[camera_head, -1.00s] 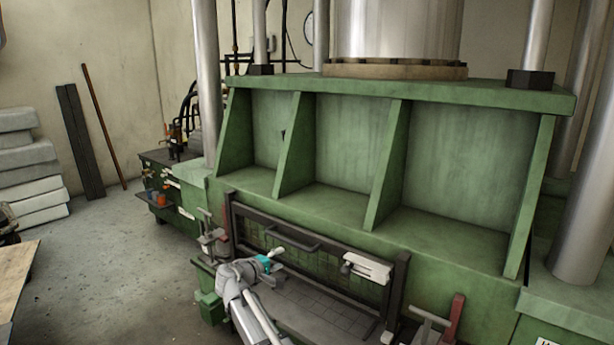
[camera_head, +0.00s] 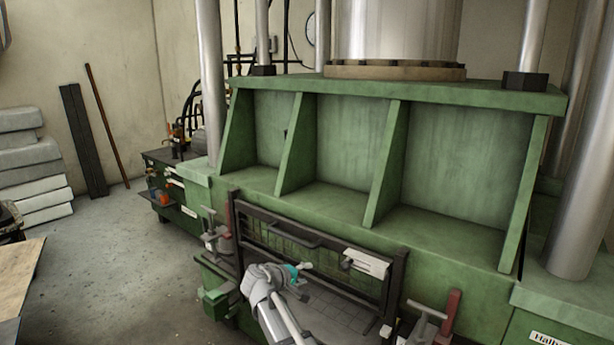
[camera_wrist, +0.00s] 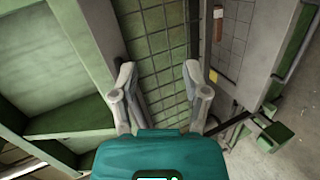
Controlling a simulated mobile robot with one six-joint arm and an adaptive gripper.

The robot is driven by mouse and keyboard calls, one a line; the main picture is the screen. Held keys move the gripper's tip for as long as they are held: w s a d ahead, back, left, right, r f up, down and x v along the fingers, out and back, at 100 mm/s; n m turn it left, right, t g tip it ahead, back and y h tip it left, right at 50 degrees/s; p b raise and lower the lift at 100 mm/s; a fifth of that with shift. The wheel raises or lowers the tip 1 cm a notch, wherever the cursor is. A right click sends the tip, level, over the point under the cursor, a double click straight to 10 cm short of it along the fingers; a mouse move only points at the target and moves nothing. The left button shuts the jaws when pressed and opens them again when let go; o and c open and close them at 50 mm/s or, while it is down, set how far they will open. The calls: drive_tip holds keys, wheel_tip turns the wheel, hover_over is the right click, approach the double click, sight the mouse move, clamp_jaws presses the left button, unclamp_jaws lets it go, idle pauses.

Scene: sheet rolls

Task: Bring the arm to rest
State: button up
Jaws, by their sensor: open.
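My gripper (camera_wrist: 160,85) is open, with its two grey fingers apart and nothing between them in the wrist view. Its teal body fills the lower middle of that view. In the head view my gripper (camera_head: 303,279) is small and sits in front of the dark-framed mesh guard (camera_head: 291,241) of the green press (camera_head: 345,205). The arm comes up from the bottom edge of the head view. The green gridded panel (camera_wrist: 162,55) lies behind the fingers in the wrist view; I cannot tell the exact gap.
A grey gridded plate (camera_head: 330,318) lies below the guard. A red clamp-like part (camera_head: 450,312) stands to the right. A wooden board (camera_head: 18,275) is at the far left, with stacked grey slabs (camera_head: 30,165) behind. The floor (camera_head: 120,265) between is open.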

drive_tip(key=s+d+f+m+g+y+p, duration=0.1)
drive_tip(key=s+d+f+m+g+y, duration=0.15)
drive_tip(key=s+d, duration=0.4)
drive_tip(key=s+d+f+m+g+y+p, duration=0.1)
drive_tip(key=s+d+f+m+g, duration=0.15)
drive_tip(key=s+d, duration=0.35)
drive_tip(key=s+d+f+m+g+y, duration=0.1)
drive_tip(key=s+d+g+y, duration=0.1)
drive_tip(key=s, duration=0.4)
drive_tip(key=s+d+f+m+g+y+p, duration=0.1)
drive_tip(key=s+d+m+g+y, duration=0.1)
drive_tip(key=s, duration=0.4)
drive_tip(key=shift+s+d+f+y, duration=0.2)
drive_tip(key=shift+d+f+y, duration=0.15)
drive_tip(key=shift+d+y, duration=0.45)
drive_tip(key=shift+a, duration=0.2)
